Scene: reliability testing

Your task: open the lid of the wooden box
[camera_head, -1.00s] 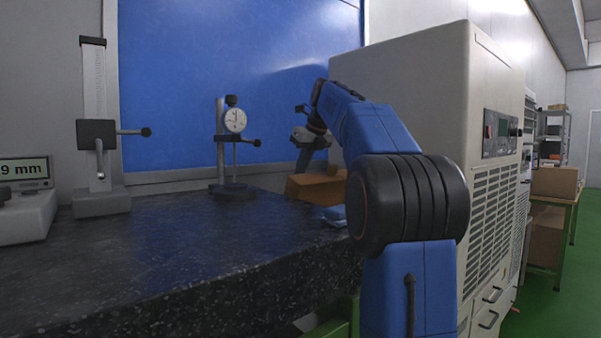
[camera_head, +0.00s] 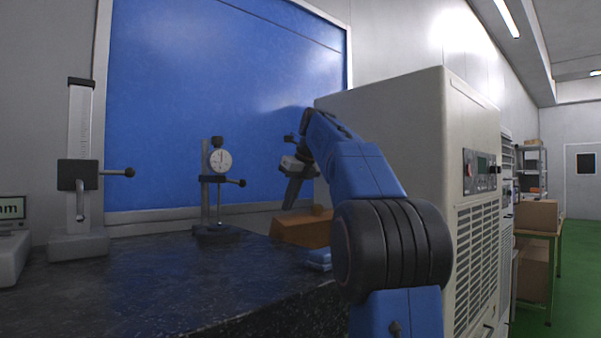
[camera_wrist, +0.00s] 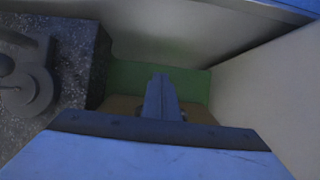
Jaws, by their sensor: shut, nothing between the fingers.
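The stone bench (camera_head: 150,290) has a dial gauge stand (camera_head: 220,190) and a height gauge (camera_head: 78,180) to the left. A small blue object (camera_head: 318,259) lies before the box. A large beige cabinet (camera_head: 400,120) stands close on the right. A blue panel (camera_head: 220,100) is behind.

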